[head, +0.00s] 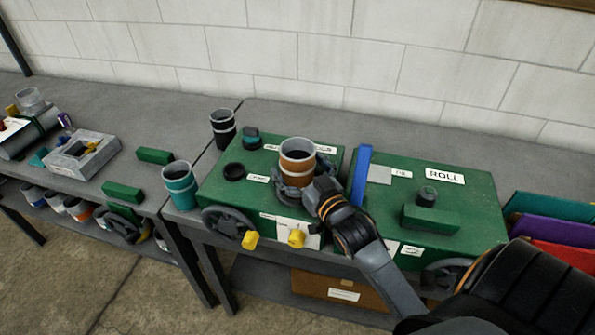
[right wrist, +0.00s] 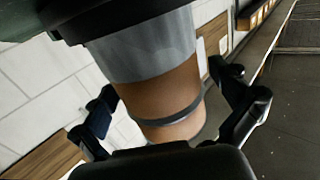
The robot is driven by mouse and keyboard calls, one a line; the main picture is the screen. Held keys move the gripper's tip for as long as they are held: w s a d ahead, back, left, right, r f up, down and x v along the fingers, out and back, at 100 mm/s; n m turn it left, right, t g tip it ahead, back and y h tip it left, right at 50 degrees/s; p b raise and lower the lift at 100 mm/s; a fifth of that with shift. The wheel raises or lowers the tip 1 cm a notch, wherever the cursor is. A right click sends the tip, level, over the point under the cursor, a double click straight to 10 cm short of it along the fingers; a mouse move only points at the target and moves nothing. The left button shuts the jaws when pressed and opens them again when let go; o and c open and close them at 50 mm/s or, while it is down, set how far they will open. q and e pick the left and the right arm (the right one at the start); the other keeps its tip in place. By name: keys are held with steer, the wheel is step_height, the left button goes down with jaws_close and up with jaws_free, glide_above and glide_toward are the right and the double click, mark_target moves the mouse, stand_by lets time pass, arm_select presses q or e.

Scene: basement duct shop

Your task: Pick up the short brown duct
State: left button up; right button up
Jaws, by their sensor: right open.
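The short brown duct (head: 297,164) is a brown cylinder with a grey rim, standing upright on the left green machine (head: 225,188). My right gripper (head: 293,188) reaches it from the front right, low on its side. In the right wrist view the duct (right wrist: 158,92) fills the space between the two open fingers, one on each side. I cannot tell whether either finger touches it. The duct's lower part is hidden by the gripper in the head view. My left gripper is not in view.
A teal duct (head: 180,188) and a black duct (head: 223,130) stand left of the machine. A blue upright bar (head: 361,175) stands close to the right of my gripper. A second green machine (head: 470,205) labelled ROLL is further right. Yellow knobs (head: 296,238) stick out in front.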

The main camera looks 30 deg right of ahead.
steer(key=c, duration=1.4)
steer(key=shift+r, duration=0.1)
